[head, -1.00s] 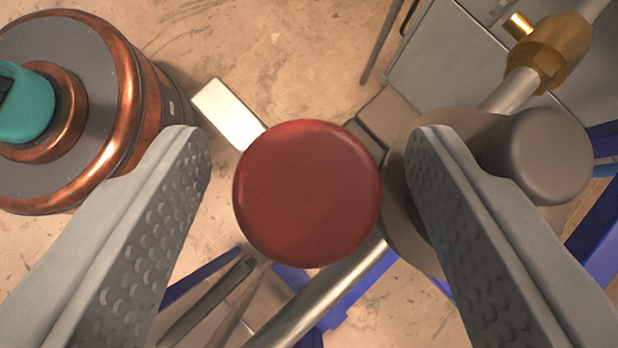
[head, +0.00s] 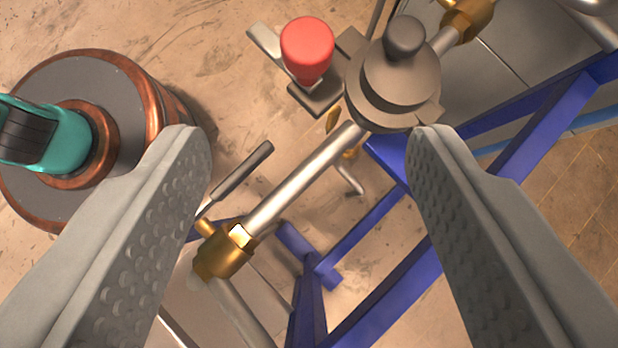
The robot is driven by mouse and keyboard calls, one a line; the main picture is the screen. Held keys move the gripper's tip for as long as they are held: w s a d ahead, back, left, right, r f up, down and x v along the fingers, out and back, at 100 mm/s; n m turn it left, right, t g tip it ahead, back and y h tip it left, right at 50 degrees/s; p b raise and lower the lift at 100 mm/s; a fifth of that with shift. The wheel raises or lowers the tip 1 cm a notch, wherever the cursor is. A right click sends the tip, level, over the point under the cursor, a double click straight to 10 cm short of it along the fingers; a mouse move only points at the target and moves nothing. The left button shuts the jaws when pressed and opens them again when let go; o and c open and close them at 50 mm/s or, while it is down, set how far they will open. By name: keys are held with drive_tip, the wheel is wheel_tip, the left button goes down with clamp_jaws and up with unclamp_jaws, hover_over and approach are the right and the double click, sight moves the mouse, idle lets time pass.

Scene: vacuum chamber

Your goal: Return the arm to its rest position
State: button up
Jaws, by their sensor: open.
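My gripper (head: 308,150) is open and empty, its two grey dimpled fingers wide apart at the left and right of the head view. Nothing is between the fingertips except the view down to the pipework and floor. A red round knob (head: 307,50) stands beyond the fingertips, near the top middle, apart from both fingers. The rest position itself cannot be made out in the picture.
A copper-and-grey cylinder (head: 95,90) with a teal handle (head: 62,140) stands at left. A grey valve body (head: 395,80) sits right of the knob on a silver pipe (head: 305,178) with brass fittings (head: 225,250). A blue frame (head: 385,285) fills the lower right. Bare floor (head: 210,30) shows at the top.

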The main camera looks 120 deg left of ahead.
drive_tip(key=shift+w+d+r, duration=0.15)
drive_tip(key=shift+d+r, duration=0.05)
drive_tip(key=shift+r, duration=0.1)
idle(0.4)
drive_tip(key=s+d+m+t+h, duration=0.3)
drive_tip(key=s+d+m+t, duration=0.8)
drive_tip(key=s, duration=0.5)
drive_tip(key=s+d+m+t+h, duration=0.4)
drive_tip(key=s+d+m+t, duration=0.7)
drive_tip(key=s+d+m, duration=0.3)
drive_tip(key=s+d, duration=0.1)
drive_tip(key=s, duration=0.1)
drive_tip(key=shift+s+d+t, duration=0.2)
drive_tip(key=shift+s+t, duration=0.1)
drive_tip(key=shift+s, duration=0.05)
drive_tip(key=shift+f, duration=0.1)
